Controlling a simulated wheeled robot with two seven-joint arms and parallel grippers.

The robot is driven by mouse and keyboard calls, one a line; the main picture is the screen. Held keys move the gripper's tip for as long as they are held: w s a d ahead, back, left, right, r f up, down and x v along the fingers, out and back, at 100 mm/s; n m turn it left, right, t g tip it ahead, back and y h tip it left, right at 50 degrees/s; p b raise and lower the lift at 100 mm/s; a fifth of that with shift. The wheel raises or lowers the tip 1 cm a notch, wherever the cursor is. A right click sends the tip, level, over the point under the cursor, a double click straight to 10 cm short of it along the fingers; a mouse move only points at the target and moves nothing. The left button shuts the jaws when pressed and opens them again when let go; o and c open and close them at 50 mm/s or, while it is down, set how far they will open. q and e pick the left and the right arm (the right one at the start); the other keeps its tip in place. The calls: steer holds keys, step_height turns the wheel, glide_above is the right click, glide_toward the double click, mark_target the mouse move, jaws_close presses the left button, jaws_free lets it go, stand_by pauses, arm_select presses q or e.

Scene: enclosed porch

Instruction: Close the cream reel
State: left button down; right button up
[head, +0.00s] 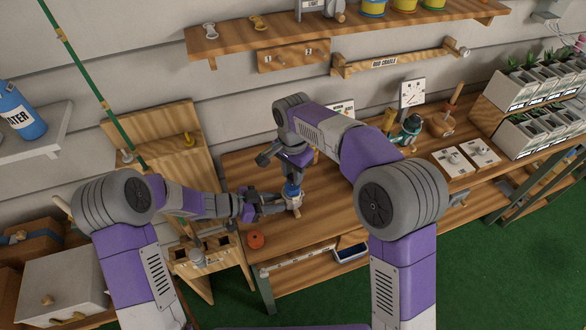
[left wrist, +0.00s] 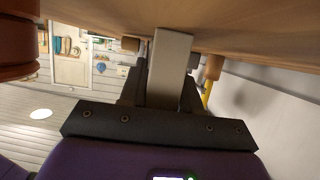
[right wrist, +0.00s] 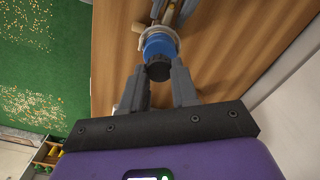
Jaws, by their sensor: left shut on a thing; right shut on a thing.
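The cream reel (head: 297,204) is on the wooden bench top, with a blue part (head: 291,189) above its cream part. The right wrist view shows its cream rim (right wrist: 151,33), blue body (right wrist: 160,47) and a black knob (right wrist: 158,71) on the blue end. My right gripper (right wrist: 158,82) comes from above and is shut on the black knob. My left gripper (head: 280,203) lies low and level over the bench and is shut on the reel's cream part. In the left wrist view a beige upright piece (left wrist: 170,65) hides most of the hold.
An orange round piece (head: 256,240) lies on the bench near its front left edge, close to my left gripper. A tan stand (head: 190,255) is left of the bench. Farther right are a teal-topped jar (head: 411,126), white plates (head: 454,162) and planters (head: 522,85).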

steer(key=shift+f, duration=0.25)
steer(key=shift+f, duration=0.6)
stand_by(0.4)
